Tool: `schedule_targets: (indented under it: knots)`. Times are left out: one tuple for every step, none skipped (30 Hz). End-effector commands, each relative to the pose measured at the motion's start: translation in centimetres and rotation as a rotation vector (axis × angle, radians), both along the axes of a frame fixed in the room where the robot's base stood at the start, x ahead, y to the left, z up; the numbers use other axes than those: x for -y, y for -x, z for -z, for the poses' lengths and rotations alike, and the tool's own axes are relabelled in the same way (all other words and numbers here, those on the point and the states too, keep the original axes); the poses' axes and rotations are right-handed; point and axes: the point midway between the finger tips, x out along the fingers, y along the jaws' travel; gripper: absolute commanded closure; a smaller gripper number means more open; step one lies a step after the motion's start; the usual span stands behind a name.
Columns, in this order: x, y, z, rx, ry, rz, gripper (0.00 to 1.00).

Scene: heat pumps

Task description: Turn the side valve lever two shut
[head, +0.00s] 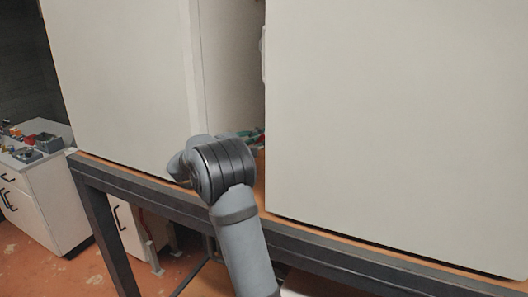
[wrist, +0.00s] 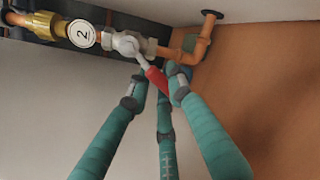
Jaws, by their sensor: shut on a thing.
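In the wrist view, the side valve (wrist: 125,43) sits on a pipe beside a round white tag with the number 2 (wrist: 81,33). Its red lever (wrist: 157,80) slants down and to the right from the valve body. My gripper (wrist: 160,84) has teal fingers, which are shut on the red lever near its end. In the head view my arm reaches into the gap between two large white units. Only a little of the teal gripper (head: 245,136) shows there, and the valve and lever are hidden.
An orange-brown pipe (wrist: 203,40) bends beside the valve, with a brass fitting (wrist: 43,25) to the left. The large white units (head: 125,75) and (head: 400,120) wall in the gap on a dark-framed bench (head: 330,258). A white drawer cabinet (head: 45,205) stands at far left.

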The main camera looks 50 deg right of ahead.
Motion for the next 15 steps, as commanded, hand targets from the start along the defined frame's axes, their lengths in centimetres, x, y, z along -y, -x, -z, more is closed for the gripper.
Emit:
schedule_targets:
  knots:
    - [-0.1, -0.2, 0.3, 0.039, -0.007, 0.001, 1.0]
    - [-0.1, -0.2, 0.2, 0.057, -0.012, 0.001, 1.0]
    - [-0.1, -0.3, 0.0, 0.083, -0.019, 0.001, 1.0]
    - [-0.1, -0.4, -0.1, 0.1, -0.023, 0.002, 1.0]
    - [-0.1, -0.5, -0.1, 0.114, -0.027, 0.001, 1.0]
    - [-0.2, -0.5, -0.2, 0.134, -0.032, 0.001, 1.0]
    - [-0.2, -0.6, -0.3, 0.146, -0.035, 0.001, 1.0]
    - [-0.2, -0.7, -0.4, 0.158, -0.038, 0.001, 1.0]
    - [-0.2, -0.7, -0.5, 0.173, -0.043, 0.0, 1.0]
    - [-0.2, -0.7, -0.5, 0.183, -0.045, 0.001, 1.0]
    - [-0.2, -0.8, -0.6, 0.192, -0.047, 0.001, 1.0]
    - [-0.2, -0.8, -0.7, 0.202, -0.049, 0.001, 1.0]
    - [-0.2, -0.8, -0.7, 0.209, -0.051, 0.001, 1.0]
    - [-0.2, -0.8, -0.8, 0.214, -0.052, 0.001, 1.0]
    - [-0.3, -0.9, -0.8, 0.218, -0.055, 0.001, 1.0]
